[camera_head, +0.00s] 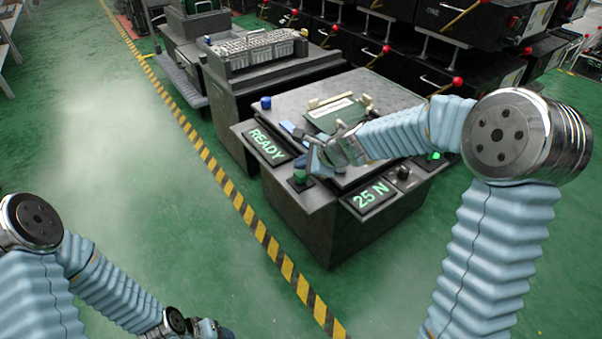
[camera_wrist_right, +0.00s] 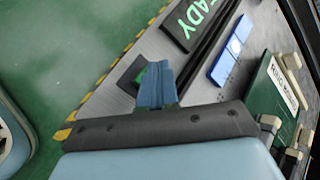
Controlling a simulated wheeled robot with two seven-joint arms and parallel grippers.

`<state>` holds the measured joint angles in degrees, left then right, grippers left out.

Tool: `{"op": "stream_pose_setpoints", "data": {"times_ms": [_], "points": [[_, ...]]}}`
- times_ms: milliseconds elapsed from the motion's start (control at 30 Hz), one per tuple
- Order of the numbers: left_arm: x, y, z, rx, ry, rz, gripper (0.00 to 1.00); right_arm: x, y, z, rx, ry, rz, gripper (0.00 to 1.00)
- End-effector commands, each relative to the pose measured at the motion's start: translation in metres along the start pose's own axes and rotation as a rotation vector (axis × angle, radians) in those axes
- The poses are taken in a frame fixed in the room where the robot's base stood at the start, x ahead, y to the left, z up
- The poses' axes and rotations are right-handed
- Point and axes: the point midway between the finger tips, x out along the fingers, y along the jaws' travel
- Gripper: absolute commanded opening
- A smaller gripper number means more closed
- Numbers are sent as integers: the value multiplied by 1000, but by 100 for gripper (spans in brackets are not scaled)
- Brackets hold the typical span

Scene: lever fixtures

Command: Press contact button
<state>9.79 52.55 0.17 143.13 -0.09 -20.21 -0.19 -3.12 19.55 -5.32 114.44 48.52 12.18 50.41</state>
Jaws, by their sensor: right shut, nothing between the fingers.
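A small green button (camera_head: 300,177) on a dark base sits at the front corner of the grey test station (camera_head: 300,211), between the READY display (camera_head: 267,144) and the 25 N display (camera_head: 370,195). My right gripper (camera_head: 316,160) is shut and empty, with its blue-grey fingertips right by the button. In the right wrist view the shut fingers (camera_wrist_right: 156,86) partly cover a dark and green square (camera_wrist_right: 131,76). I cannot tell whether they touch it. My left gripper (camera_head: 209,328) is low at the bottom edge, away from the station; its fingers are unclear.
A green board (camera_head: 335,114) lies on the station top, with a blue and white bar (camera_wrist_right: 231,49) near it. A black knob (camera_head: 403,173) and a lit green light (camera_head: 435,155) are at the front right. A striped floor line (camera_head: 236,198) runs left of the station; floor beyond is clear.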

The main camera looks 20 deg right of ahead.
Motion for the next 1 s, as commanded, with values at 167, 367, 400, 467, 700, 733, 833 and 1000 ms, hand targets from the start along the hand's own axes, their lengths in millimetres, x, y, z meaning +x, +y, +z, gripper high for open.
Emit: {"op": "stream_pose_setpoints", "data": {"times_ms": [167, 367, 400, 467, 700, 733, 833, 1000], "points": [[7, -2, 0, 0, 0, 0, 61, 5, 4, -4, 0, 0, 0, 0], [6, -2, 0, 0, 0, 0, 61, 5, 4, -4, 0, 0, 0, 0], [6, -2, 0, 0, 0, 0, 61, 5, 4, -4, 0, 0, 0, 0], [6, -2, 0, 0, 0, 0, 61, 5, 4, -4, 0, 0, 0, 0], [8, -3, 0, 0, 0, 0, 61, 6, 5, -5, 0, 0, 0, 0], [8, -3, 0, 0, 0, 0, 61, 7, 5, -5, 0, 0, 0, 0], [10, -4, 0, 0, 0, 0, 61, 8, 6, -6, 0, 0, 0, 0], [11, -4, 0, 0, 0, 0, 61, 9, 7, -7, 0, 0, 0, 0]]}}
